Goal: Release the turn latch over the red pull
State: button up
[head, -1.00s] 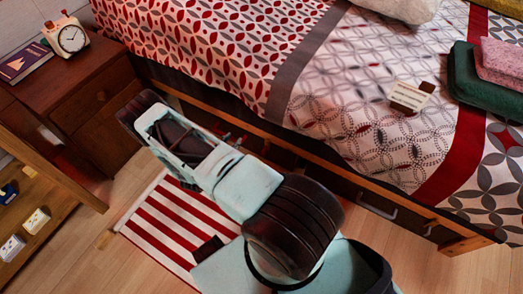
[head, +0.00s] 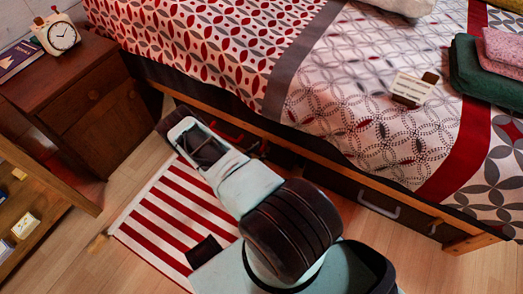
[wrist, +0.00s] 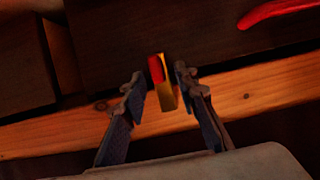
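The turn latch (wrist: 170,96), a small yellow tab with a red face, sits on the wooden rail below dark drawer fronts in the wrist view. My gripper (wrist: 159,80) is open, with one fingertip on each side of the latch. The right fingertip looks very close to it; I cannot tell whether it touches. A red pull (wrist: 278,12) shows on the dark front at the upper right. In the head view my gripper (head: 168,118) reaches to the bed's side rail; its fingertips and the latch cannot be made out there.
The bed's wooden rail (head: 330,172) runs along the drawers, one with a pale handle (head: 379,205). A nightstand (head: 95,95) stands at the left, close to my gripper. A striped rug (head: 165,215) lies on the floor below my arm. A wooden shelf (head: 50,178) is at lower left.

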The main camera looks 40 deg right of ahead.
jog(key=shift+w+d+f, duration=0.15)
jog(key=shift+w+d, duration=0.05)
jog(key=shift+d, duration=0.2)
jog(key=shift+c, duration=0.5)
grip_shut()
